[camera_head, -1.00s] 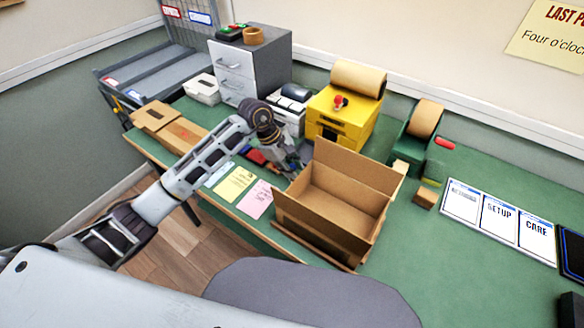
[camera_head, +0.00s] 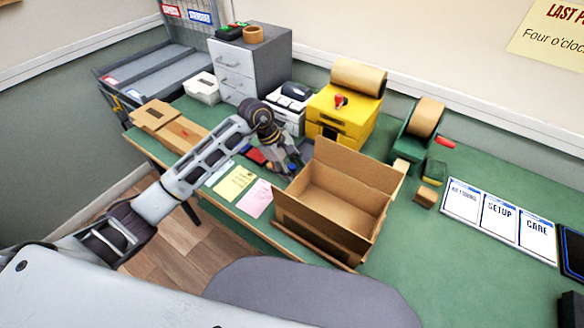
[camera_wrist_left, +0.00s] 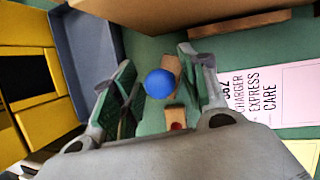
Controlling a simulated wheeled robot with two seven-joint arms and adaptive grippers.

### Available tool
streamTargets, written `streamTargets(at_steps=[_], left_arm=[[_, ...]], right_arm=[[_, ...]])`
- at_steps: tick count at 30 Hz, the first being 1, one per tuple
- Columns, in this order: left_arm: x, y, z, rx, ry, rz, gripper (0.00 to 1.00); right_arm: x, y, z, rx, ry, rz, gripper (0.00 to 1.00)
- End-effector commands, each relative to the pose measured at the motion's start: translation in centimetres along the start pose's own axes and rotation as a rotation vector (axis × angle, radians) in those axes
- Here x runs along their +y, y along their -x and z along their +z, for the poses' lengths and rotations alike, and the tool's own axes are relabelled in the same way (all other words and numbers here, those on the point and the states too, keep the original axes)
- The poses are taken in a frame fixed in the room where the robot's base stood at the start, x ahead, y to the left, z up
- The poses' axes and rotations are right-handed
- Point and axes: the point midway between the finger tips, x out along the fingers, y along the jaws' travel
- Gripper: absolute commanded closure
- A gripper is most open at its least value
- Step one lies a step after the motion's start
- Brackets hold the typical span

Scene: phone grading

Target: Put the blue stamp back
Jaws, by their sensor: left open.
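The blue stamp shows in the left wrist view as a round blue knob (camera_wrist_left: 159,83), with a wooden part partly visible behind it. In the head view a bit of blue (camera_head: 292,166) shows at my left gripper's fingers, left of the cardboard box. My left gripper (camera_head: 287,168) is open, low over the green table. In the left wrist view the blue knob is between the two spread fingers (camera_wrist_left: 156,62), with visible room on both sides. I cannot tell its height relative to the fingertips. My right gripper is not in view.
An open cardboard box (camera_head: 345,205) stands close right of the gripper. A red item (camera_head: 256,155) lies to its left. Yellow (camera_head: 237,182) and pink (camera_head: 259,198) papers lie at the front edge. A yellow machine (camera_head: 340,115) stands behind.

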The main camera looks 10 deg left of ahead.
Motion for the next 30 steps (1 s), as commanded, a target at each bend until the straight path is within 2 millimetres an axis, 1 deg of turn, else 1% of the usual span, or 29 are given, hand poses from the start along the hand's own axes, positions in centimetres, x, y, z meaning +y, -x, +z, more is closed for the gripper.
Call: streamTargets(at_steps=[3,6,9,11,16,20,25,30], left_arm=[[0.0,0.0,0.0,0.000,0.000,0.000,0.56],[0.0,0.1,0.1,-0.001,0.000,0.000,0.56],[0.1,0.3,0.1,-0.001,0.000,0.000,0.56],[0.1,0.8,0.0,0.001,0.000,0.002,0.56],[0.1,2.8,0.0,0.002,-0.001,0.003,0.56],[0.1,4.7,0.0,0.002,0.000,0.002,0.56],[0.1,7.3,0.0,0.002,-0.001,0.003,0.56],[0.1,9.7,0.0,0.002,-0.001,0.003,0.56]], right_arm=[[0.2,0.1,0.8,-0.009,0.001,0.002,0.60],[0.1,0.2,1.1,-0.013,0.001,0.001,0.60],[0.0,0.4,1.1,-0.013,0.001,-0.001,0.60],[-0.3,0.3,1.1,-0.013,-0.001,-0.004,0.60],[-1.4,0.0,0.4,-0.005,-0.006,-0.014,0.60],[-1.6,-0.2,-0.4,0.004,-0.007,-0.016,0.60],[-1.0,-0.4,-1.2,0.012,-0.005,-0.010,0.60],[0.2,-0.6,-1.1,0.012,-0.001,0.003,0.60]])
